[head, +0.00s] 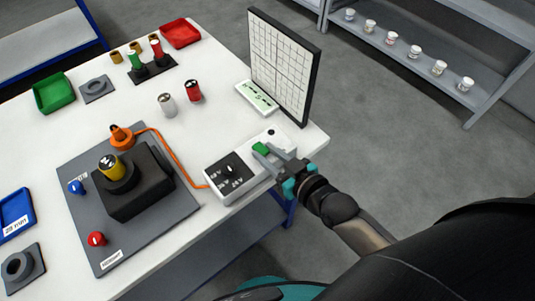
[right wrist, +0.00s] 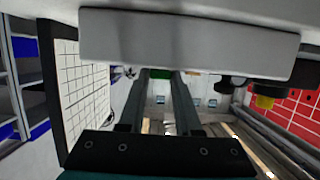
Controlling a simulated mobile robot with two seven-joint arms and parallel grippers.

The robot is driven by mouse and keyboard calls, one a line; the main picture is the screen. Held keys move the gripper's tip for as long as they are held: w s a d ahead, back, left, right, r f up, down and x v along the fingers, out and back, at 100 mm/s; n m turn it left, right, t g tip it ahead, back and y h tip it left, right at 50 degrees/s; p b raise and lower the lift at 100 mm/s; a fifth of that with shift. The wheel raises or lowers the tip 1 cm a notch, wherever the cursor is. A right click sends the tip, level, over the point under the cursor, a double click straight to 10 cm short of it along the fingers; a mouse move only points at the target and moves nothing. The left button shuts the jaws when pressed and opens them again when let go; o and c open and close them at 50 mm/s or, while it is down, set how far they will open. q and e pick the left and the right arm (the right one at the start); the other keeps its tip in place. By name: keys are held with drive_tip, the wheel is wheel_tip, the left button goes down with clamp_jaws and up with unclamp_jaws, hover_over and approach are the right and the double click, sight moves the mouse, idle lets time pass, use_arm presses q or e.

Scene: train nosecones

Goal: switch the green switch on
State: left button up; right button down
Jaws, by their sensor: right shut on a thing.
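The green switch (head: 261,149) sits on the top of a white control box (head: 225,190) near the table's right front edge. The box also has a black dial panel marked with voltages (head: 231,171). My right gripper (head: 266,154) reaches in from the lower right and is shut on the green switch. In the right wrist view the two fingers (right wrist: 160,85) reach up to the white box (right wrist: 190,45). Only a sliver of green (right wrist: 131,72) shows there at the fingertips. My left gripper is in neither view.
An orange cable (head: 172,155) runs from the box to a grey board with a black block (head: 140,195). A white grid panel (head: 284,65) stands behind the box.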

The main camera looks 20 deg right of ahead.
drive_tip(key=f+t+b, duration=0.1)
drive_tip(key=b, duration=0.1)
drive_tip(key=shift+s+t+y+b, duration=0.1)
drive_tip(key=shift+t+y+b, duration=0.2)
drive_tip(key=shift+b, duration=0.05)
drive_tip(key=shift+r+t+b, duration=0.15)
drive_tip(key=shift+t+b, duration=0.25)
drive_tip(key=shift+r, duration=0.1)
drive_tip(key=c, duration=0.6)
unclamp_jaws()
drive_tip(key=shift+s, duration=0.1)
drive_tip(key=f+p+v, duration=0.1)
drive_tip(key=v, duration=1.4)
drive_tip(key=shift+d+r, duration=0.2)
drive_tip(key=shift+r, duration=0.2)
